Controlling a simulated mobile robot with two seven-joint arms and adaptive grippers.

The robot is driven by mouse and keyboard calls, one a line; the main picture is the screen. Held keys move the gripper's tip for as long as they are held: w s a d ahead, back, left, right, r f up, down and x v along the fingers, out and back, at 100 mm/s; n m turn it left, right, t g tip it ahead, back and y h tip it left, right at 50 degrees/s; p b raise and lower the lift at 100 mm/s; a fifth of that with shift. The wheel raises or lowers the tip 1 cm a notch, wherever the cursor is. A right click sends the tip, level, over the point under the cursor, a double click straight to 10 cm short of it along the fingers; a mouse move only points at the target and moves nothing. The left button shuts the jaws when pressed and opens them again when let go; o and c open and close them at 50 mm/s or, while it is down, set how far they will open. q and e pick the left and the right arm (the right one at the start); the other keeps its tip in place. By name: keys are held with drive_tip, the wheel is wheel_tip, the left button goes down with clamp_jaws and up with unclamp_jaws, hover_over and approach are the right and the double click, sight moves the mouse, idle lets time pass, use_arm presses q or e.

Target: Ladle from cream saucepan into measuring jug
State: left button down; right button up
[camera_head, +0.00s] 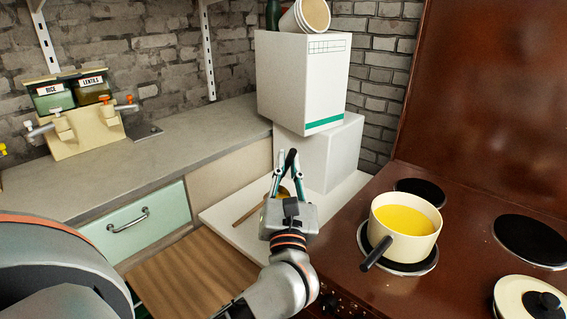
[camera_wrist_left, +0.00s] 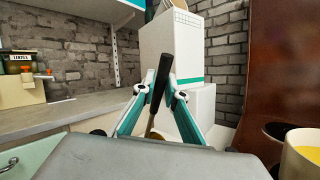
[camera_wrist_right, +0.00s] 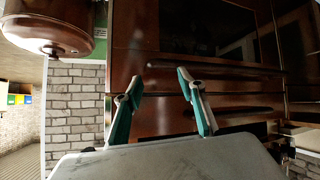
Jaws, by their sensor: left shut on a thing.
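The cream saucepan (camera_head: 432,243) stands on a hob plate, full of yellow liquid (camera_head: 402,219), its black handle toward me. It shows partly at the right edge of the left wrist view (camera_wrist_left: 300,160). My left gripper (camera_head: 287,160) is left of the pan, above the white worktop. It is shut on a black handle (camera_wrist_left: 158,80), seemingly the ladle's, which stands steeply between the fingers. The handle's lower end is mostly hidden by the gripper. My right gripper (camera_wrist_right: 158,82) shows only in its wrist view, fingers apart, nothing between them. I cannot make out a measuring jug.
White boxes (camera_head: 302,85) are stacked behind the left gripper. A wooden stick (camera_head: 249,213) lies on the white worktop (camera_head: 222,212). A cream lid (camera_head: 518,296) sits at the hob's front right. Rice and lentil dispensers (camera_head: 85,125) stand on the grey counter, which has free room.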

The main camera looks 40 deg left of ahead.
use_arm(q)
drive_tip(key=w+d+f+m+t+h, duration=0.1)
drive_tip(key=d+f+m+t+h, duration=0.2)
drive_tip(key=m, duration=0.4)
drive_tip(key=d+f+m+t+h+b, duration=0.1)
drive_tip(key=d+f+m+t+h, duration=0.2)
drive_tip(key=d+m, duration=0.4)
drive_tip(key=shift+w+d+f+m+h, duration=0.3)
drive_tip(key=shift+w+f+h, duration=0.1)
drive_tip(key=shift+h, duration=0.5)
idle(0.7)
drive_tip(key=shift+r, duration=0.1)
idle(2.2)
